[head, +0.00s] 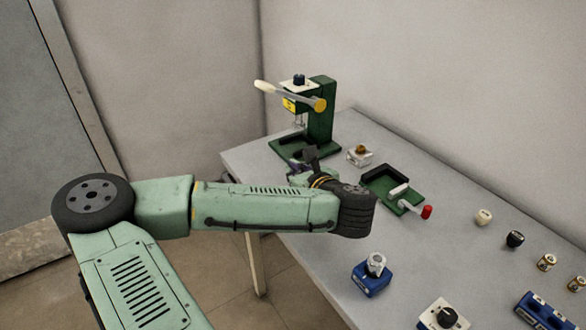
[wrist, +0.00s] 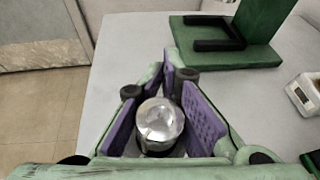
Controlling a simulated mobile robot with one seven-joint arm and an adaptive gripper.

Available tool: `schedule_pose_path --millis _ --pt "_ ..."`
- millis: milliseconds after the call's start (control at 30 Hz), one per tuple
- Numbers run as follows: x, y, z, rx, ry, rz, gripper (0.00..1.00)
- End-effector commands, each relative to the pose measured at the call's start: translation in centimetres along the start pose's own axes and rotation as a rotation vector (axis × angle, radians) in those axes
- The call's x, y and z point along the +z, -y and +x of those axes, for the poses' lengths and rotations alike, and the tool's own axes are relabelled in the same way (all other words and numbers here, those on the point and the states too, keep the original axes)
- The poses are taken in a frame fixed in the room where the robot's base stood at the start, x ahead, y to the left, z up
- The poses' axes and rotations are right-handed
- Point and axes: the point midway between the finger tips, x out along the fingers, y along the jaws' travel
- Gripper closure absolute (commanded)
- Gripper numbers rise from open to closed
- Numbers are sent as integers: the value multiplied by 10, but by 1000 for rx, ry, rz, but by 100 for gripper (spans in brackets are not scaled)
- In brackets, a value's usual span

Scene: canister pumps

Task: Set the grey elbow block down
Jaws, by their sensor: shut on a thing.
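My gripper (wrist: 160,100) is shut on a shiny silver-grey, round-topped piece (wrist: 160,122), which I take to be the grey elbow block. The piece sits between the two purple finger pads; its lower part is dark and mostly hidden, so an elbow shape cannot be made out. In the head view my gripper (head: 308,168) is over the far left part of the grey table (head: 330,262), in front of the green press. The held piece cannot be made out there. Whether it touches the table cannot be told.
The green press (head: 322,115) with a lever stands just beyond my gripper. A white block with a brass top (head: 359,155) and a green fixture with a red knob (head: 395,190) are to the right. A blue block (head: 371,279) stands nearer. Bare tabletop lies around the gripper.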

Motion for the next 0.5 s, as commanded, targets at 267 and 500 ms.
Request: schedule_pose_path --millis 267,500 --pt "-2 0 1 0 1 -1 100" --pt "-3 0 1 0 0 0 84"
